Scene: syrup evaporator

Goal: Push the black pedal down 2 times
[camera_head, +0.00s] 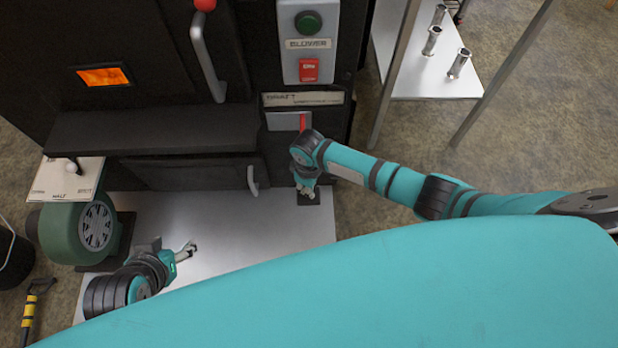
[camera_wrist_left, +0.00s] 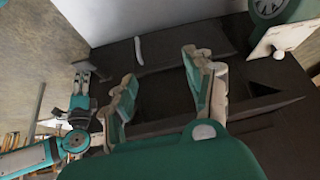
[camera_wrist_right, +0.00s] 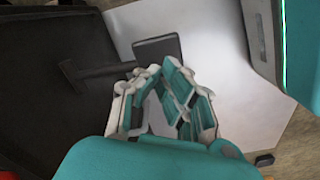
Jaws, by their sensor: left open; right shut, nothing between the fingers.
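The black pedal (camera_head: 315,198) is a flat dark plate low at the front of the black evaporator; my right gripper partly covers it in the head view. In the right wrist view the pedal (camera_wrist_right: 157,48) shows at the end of a dark bar, just beyond my fingertips. My right gripper (camera_head: 306,191) points down over it, shut and empty, also in the right wrist view (camera_wrist_right: 162,72). I cannot tell whether it touches the pedal. My left gripper (camera_head: 188,250) is open and empty, off to the left above the metal floor plate; its spread fingers fill the left wrist view (camera_wrist_left: 158,75).
The black evaporator (camera_head: 200,135) stands behind with a lower door handle (camera_head: 252,181). A green blower (camera_head: 75,232) stands left of the metal plate (camera_head: 265,215). A table (camera_head: 430,85) with metal cylinders is at right. The plate between my grippers is clear.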

